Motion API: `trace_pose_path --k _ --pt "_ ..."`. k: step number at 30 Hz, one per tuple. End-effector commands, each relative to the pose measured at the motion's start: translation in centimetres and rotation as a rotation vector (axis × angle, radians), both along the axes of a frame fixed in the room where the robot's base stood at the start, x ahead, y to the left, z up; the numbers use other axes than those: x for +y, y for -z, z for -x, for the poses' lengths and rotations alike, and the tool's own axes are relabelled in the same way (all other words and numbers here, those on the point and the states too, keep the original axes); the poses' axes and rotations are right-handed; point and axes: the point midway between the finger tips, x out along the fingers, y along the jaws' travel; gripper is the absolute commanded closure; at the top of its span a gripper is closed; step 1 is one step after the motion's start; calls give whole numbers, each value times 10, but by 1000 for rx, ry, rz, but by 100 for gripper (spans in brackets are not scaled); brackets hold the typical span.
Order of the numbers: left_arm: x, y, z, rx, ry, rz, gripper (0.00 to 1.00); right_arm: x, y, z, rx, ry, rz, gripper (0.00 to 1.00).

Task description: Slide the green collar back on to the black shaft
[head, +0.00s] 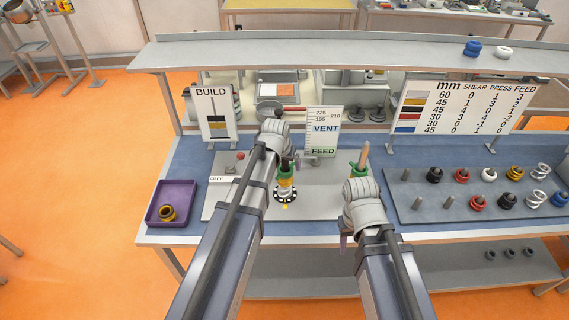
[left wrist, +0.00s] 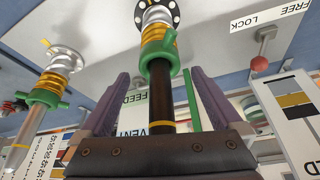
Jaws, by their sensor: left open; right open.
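The black shaft (head: 284,161) stands upright at the middle of the bench. The green collar (head: 286,171) is around it, low down, above a yellow and silver spring stack. In the left wrist view the black shaft (left wrist: 161,95), with a yellow band, shows between the purple fingers of my left gripper (left wrist: 160,77), which is open. The green collar (left wrist: 158,50) sits beyond the fingertips. A second column has its own green collar (left wrist: 45,96) and a tan shaft (head: 364,153). My right gripper (head: 345,238) is open near the bench front, its fingers mostly hidden by my wrist.
A purple tray (head: 155,219) holding a dark yellow ring stands at left. A red-knobbed lever (left wrist: 261,60) is beside a FREE/LOCK label. A grey rack (head: 420,212) with pegs and coloured rings is at right.

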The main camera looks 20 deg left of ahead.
Motion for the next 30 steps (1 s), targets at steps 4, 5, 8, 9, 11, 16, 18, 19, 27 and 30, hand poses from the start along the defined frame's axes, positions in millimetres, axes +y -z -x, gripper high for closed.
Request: trace_pose_path --k 4,5,8,9,11,16,18,19,27,30 --pt "0 -1 0 0 0 0 1 0 -1 0 0 0 0 50" --pt "0 -1 0 0 0 0 1 0 -1 0 0 0 0 50" --pt "0 -5 2 0 0 0 1 0 -5 0 0 1 0 50" --pt "0 -8 3 0 0 0 1 0 -8 0 0 1 0 50" --pt "0 -13 5 0 0 0 1 0 -13 0 0 2 0 50" --pt "0 -32 12 0 0 0 1 0 -32 0 0 6 -1 50" --pt "0 -41 16 0 0 0 1 0 -41 0 0 7 -1 50" --pt "0 -46 18 0 0 0 1 0 -45 0 0 7 -2 50" --pt "0 -72 29 0 0 0 1 0 -72 0 1 7 -1 50" --pt "0 -73 30 0 0 0 1 0 -73 0 2 6 -1 50"
